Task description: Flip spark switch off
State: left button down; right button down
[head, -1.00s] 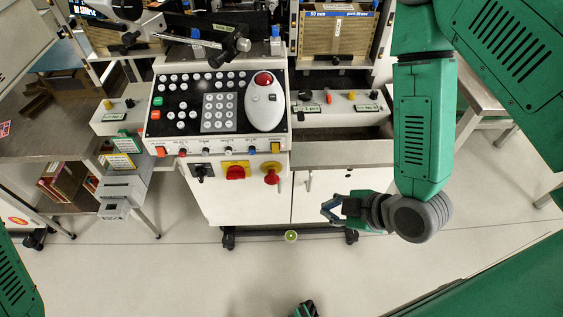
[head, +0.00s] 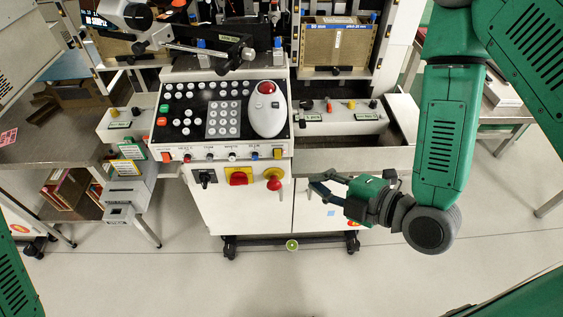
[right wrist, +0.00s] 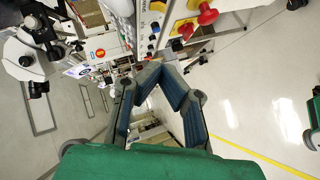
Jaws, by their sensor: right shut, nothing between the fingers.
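The bonding machine's control panel (head: 210,150) faces me in the head view. A row of small coloured switches and knobs (head: 210,156) runs along its front edge, and I cannot read which one is the spark switch. Below sit a black rotary switch (head: 204,178), a red knob on a yellow plate (head: 238,177) and a red button (head: 274,181). My right gripper (head: 321,184) is shut and empty, to the right of the red button and apart from it. In the right wrist view its fingertips (right wrist: 164,60) come together below the panel's edge. My left gripper is out of view.
A side box with knobs (head: 345,120) stands right of the panel, above a shelf. Another knob box (head: 122,122) and a grey table (head: 40,140) stand at left. A microscope arm (head: 195,45) overhangs the panel. The floor (head: 250,285) in front is clear.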

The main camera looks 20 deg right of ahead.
aim_at(278, 154)
jog(key=shift+w+d+f+b+x, duration=0.2)
jog(key=shift+d+b+x, duration=0.25)
jog(key=shift+b+x, duration=1.1)
jog(key=shift+w+d+f+b+x, duration=0.15)
jog(key=shift+d+b+x, duration=0.25)
jog(key=shift+x, duration=2.2)
jog(key=shift+w+d+f+b+x, duration=0.15)
jog(key=shift+w+d+b+x, duration=0.25)
jog(key=shift+b+x, duration=1.15)
jog(key=shift+w+a+f+p, duration=0.2)
jog(key=shift+w+p, duration=0.1)
jog(key=shift+p, duration=0.2)
jog(key=shift+f+b, duration=0.2)
jog(key=shift+b, duration=0.15)
jog(key=shift+w+t, duration=0.1)
jog(key=shift+t, duration=0.2)
jog(key=shift+r, duration=0.1)
